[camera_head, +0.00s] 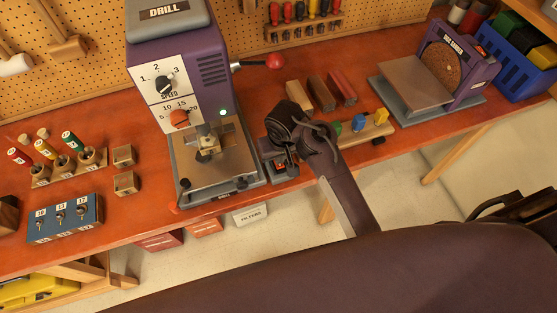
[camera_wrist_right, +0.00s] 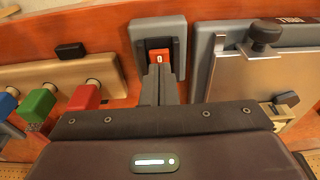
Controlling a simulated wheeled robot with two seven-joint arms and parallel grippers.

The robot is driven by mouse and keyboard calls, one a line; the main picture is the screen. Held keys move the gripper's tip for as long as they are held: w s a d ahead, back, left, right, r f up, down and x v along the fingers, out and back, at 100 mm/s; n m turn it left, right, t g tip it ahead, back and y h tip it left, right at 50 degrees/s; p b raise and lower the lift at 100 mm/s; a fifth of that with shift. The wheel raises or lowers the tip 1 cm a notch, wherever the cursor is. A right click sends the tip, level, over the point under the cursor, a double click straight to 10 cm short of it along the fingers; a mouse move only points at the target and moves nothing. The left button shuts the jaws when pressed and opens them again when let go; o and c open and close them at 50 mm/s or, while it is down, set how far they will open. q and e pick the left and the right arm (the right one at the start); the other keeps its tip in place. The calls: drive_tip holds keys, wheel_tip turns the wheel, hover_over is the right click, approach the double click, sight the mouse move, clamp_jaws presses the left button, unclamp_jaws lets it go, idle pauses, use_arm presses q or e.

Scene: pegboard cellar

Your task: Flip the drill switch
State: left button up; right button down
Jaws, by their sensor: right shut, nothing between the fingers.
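The purple drill press (camera_head: 185,60) labelled DRILL stands on the bench, with a speed dial and a small lit green lamp on its front. Beside its base sits the drill switch, a grey box (camera_head: 281,174) with a red rocker, partly hidden by my gripper. In the wrist view the red rocker (camera_wrist_right: 161,56) carries a white mark on the grey housing. My right gripper (camera_wrist_right: 160,75) is shut and empty, its fingertips right at the rocker's near edge. I cannot tell whether they touch. It also shows in the head view (camera_head: 279,158). My left gripper is not in view.
A wooden block with coloured pegs (camera_head: 362,127) stands close to the right of the switch. A disc sander (camera_head: 455,62) is farther right. A blue toggle box (camera_head: 64,218) and wooden holders are at left. Wood pieces (camera_head: 299,96) lie behind the gripper.

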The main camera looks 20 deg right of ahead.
sight(281, 166)
drive_tip(key=shift+f+b, duration=0.35)
drive_tip(key=shift+f, duration=0.45)
wheel_tip(281, 166, up, 3)
drive_tip(key=shift+f+p, duration=0.15)
drive_tip(key=shift+p, duration=1.1)
drive_tip(key=shift+r, duration=2.2)
drive_tip(key=shift+s, duration=0.1)
